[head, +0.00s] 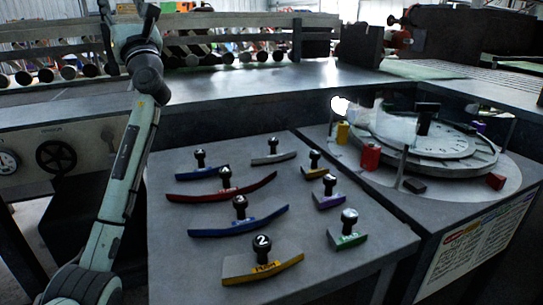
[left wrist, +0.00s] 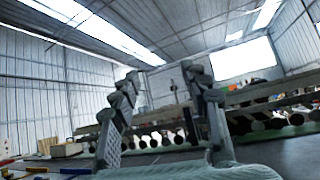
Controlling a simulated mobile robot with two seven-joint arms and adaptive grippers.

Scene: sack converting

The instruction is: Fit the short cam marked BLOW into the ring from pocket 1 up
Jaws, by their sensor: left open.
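Several knobbed cams lie on the grey table. Short ones are a yellow cam (head: 313,173), a purple cam (head: 328,201) and a green cam (head: 347,240); their lettering is too small to read, so I cannot tell which is marked BLOW. The round ring (head: 440,168) lies flat at the right around a numbered disc (head: 425,133) with a black post; I cannot make out pocket 1. My left gripper (left wrist: 162,95) is open and empty in the left wrist view, raised well away from the cams. My right gripper is not in view.
Longer cams lie to the left: a red one (head: 225,191), a blue one (head: 238,224) and a yellow one (head: 262,271) with a knob marked 2. A red block (head: 370,157) stands by the ring. Rollers and machine frames line the back.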

